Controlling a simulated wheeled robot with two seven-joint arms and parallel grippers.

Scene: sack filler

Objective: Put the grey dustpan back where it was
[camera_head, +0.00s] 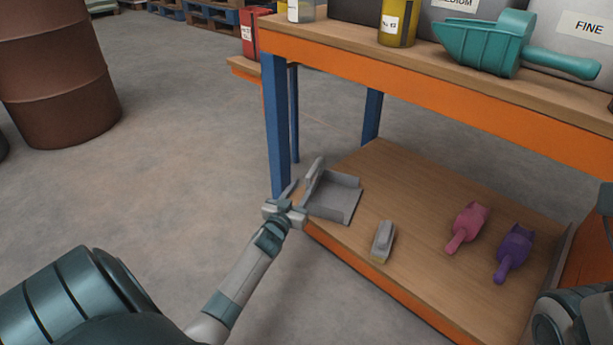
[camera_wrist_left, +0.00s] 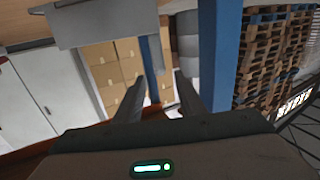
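The grey dustpan (camera_head: 335,196) lies on the left end of the lower wooden shelf, near its front-left corner. A raised grey part stands up at its left side. A grey shape at the top of the left wrist view (camera_wrist_left: 105,22) looks like the same dustpan. My left gripper (camera_head: 296,198) is just left of the dustpan, at the shelf edge. Its two fingers stand apart in the left wrist view (camera_wrist_left: 162,88), with nothing seen between them. I cannot tell whether a finger touches the dustpan. My right gripper is not in view.
On the lower shelf (camera_head: 400,180) are a small grey brush-like block (camera_head: 383,241), a pink scoop (camera_head: 467,227) and a purple scoop (camera_head: 514,252). A blue post (camera_head: 276,130) rises behind my left gripper. The upper shelf holds a teal scoop (camera_head: 485,42) and a yellow can (camera_head: 398,24).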

